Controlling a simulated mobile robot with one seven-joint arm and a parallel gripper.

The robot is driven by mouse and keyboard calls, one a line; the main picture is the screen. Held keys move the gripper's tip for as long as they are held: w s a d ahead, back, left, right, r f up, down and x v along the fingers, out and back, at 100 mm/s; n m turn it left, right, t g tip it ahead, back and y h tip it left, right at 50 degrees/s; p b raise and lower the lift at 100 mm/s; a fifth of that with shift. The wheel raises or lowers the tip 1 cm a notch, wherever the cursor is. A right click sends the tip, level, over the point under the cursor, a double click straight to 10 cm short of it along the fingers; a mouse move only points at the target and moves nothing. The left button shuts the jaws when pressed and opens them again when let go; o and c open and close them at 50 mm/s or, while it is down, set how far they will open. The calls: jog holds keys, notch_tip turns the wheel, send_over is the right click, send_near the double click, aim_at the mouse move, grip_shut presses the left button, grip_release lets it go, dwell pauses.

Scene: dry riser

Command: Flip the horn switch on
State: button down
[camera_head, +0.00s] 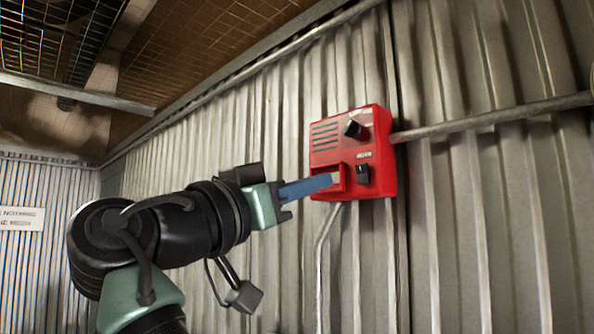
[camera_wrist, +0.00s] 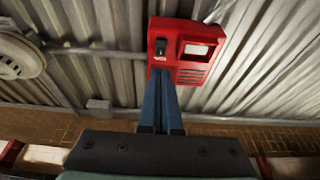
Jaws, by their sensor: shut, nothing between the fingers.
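A red control box (camera_head: 383,150) is fixed to the corrugated wall; it also shows in the wrist view (camera_wrist: 215,35). On its lower right is a black switch (camera_head: 363,174), also visible in the wrist view (camera_wrist: 161,47). A black rotary knob (camera_head: 353,128) sits above it. The labels are too small to read, so I cannot tell which one is marked horn. My gripper (camera_head: 336,180) is shut and empty, its blue fingers pointing at the box. In the wrist view the tips (camera_wrist: 162,73) lie below the switch. Contact is unclear.
The box has a slotted grille (camera_head: 325,136) at its upper left. A horizontal pipe (camera_head: 490,120) runs right from the box, and a thin conduit (camera_head: 323,250) drops below it. A round pale fitting (camera_wrist: 18,55) shows in the wrist view. The wall (camera_head: 460,230) is ribbed.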

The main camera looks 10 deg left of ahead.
aim_at(362, 167)
jog(key=p+x, duration=0.2)
jog(key=x, duration=0.1)
jog(key=p+x, duration=0.1)
jog(key=x, duration=0.3)
jog(key=shift+r+p, duration=0.25)
jog(key=shift+p, duration=0.1)
jog(key=shift+w+d+p, duration=0.5)
jog(key=shift+w, duration=0.2)
jog(key=shift+r, duration=0.1)
jog(key=shift+w+d+r+g+p, duration=0.1)
jog(key=shift+r+g+p, duration=0.2)
jog(key=shift+p, duration=0.2)
jog(key=shift+f, duration=0.15)
jog(key=shift+b, duration=0.3)
